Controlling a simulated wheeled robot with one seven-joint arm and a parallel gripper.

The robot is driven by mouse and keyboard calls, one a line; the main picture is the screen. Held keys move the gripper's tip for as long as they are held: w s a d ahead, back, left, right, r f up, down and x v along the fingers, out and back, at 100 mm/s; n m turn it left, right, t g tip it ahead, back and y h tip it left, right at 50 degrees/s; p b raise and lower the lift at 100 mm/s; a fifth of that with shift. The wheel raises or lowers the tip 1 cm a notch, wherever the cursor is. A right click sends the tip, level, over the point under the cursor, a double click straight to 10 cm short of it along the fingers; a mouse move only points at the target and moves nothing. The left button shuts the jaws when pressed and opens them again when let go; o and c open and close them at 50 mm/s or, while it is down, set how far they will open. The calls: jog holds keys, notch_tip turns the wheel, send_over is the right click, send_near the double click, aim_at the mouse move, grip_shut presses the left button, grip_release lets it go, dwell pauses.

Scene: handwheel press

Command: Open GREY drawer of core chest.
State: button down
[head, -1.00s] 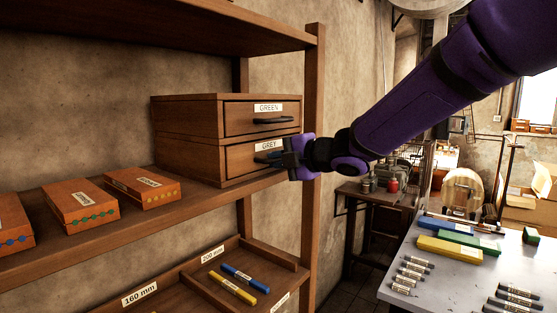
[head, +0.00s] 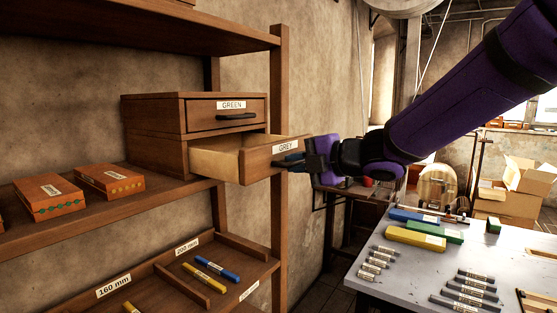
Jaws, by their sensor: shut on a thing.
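The core chest (head: 150,116) is a brown wooden box on the shelf at left, with two drawers. Its upper drawer, labelled GREEN (head: 231,105), is closed and has a dark handle (head: 236,116). The lower GREY drawer (head: 262,158) is pulled well out to the right, and its pale side and part of its inside show. My gripper (head: 304,160) is at the front of the GREY drawer, shut on its handle (head: 290,164). The fingers hide part of the handle.
Orange boxes (head: 110,181) lie on the shelf (head: 100,204) left of the chest. A shelf post (head: 279,220) stands close by the open drawer. At right, a grey table (head: 400,265) holds blue, yellow and green boxes and several small cylinders.

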jog(key=shift+f+v, duration=0.25)
jog(key=shift+v, duration=1)
jog(key=c, duration=1.2)
grip_release()
jog(key=v, duration=1)
jog(key=shift+s+d, duration=0.2)
jog(key=shift+d, duration=0.15)
